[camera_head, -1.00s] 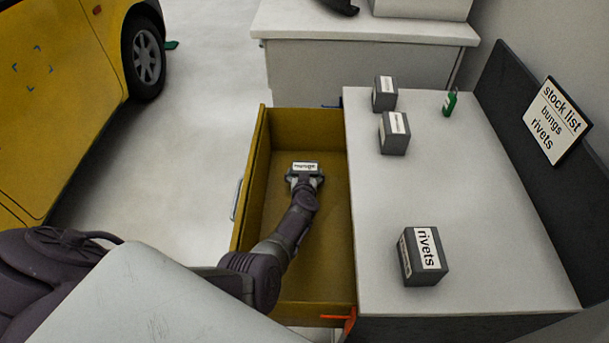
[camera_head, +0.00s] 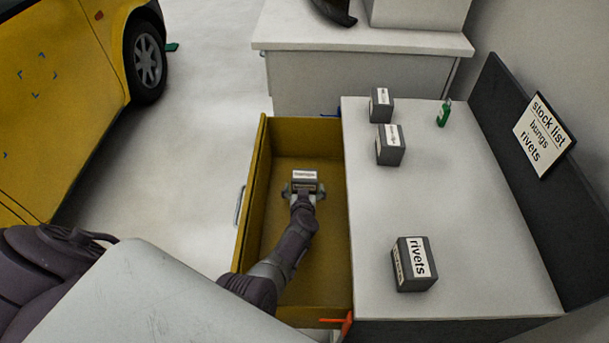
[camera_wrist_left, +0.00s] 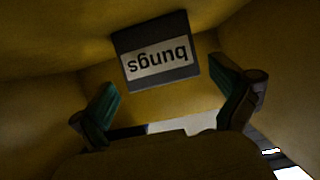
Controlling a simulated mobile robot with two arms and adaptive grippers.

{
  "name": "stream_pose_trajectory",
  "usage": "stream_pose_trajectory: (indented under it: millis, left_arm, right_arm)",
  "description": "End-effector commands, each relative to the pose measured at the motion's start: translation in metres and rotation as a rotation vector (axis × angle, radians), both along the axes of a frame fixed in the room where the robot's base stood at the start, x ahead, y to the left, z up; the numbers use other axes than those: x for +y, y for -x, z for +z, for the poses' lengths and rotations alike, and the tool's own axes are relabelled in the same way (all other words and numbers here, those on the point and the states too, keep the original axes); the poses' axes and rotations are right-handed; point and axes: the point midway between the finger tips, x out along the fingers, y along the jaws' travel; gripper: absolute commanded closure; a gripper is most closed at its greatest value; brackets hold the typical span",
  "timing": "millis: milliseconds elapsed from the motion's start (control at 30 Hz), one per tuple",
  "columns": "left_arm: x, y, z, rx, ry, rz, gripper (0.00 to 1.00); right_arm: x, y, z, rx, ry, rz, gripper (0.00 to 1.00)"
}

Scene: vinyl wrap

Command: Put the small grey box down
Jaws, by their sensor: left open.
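The small grey box (camera_head: 305,177) has a white label and sits inside the open yellow drawer (camera_head: 262,150), toward its far part. In the left wrist view the box (camera_wrist_left: 158,80) shows its label, "bungs", upside down. My left gripper (camera_head: 304,190) reaches down into the drawer at the near side of the box. In the left wrist view its fingers (camera_wrist_left: 168,100) are spread wide, with the box beyond the tips and clear space on both sides. The underside of the box is hidden. My right gripper is not in view.
The white worktop (camera_head: 440,200) right of the drawer bears a "rivets" box (camera_head: 414,264), two more grey boxes (camera_head: 390,146) (camera_head: 381,106) and a green bottle (camera_head: 444,113). A stock list sign (camera_head: 543,135) leans at the back. A yellow car (camera_head: 60,90) stands left.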

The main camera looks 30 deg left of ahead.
Motion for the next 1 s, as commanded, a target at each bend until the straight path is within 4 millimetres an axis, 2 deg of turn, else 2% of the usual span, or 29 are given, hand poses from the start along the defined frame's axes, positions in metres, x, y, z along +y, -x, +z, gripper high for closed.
stream_pose_trajectory:
  millis: [33, 300, 533, 1000]
  left_arm:
    - [-0.005, 0.01, 0.013, 0.002, 0.0, 0.0, 0.0]
    - [-0.022, 0.047, 0.026, 0.001, -0.001, 0.001, 0.0]
    - [-0.028, 0.058, 0.027, -0.001, 0.001, -0.001, 0.0]
    - [-0.028, 0.058, 0.027, -0.001, 0.0, 0.0, 0.0]
  right_arm:
    - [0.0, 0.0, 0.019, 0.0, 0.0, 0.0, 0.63]
    - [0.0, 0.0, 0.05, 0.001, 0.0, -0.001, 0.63]
    - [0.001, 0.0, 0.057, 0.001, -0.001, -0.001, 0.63]
    - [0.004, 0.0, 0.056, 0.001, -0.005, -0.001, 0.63]
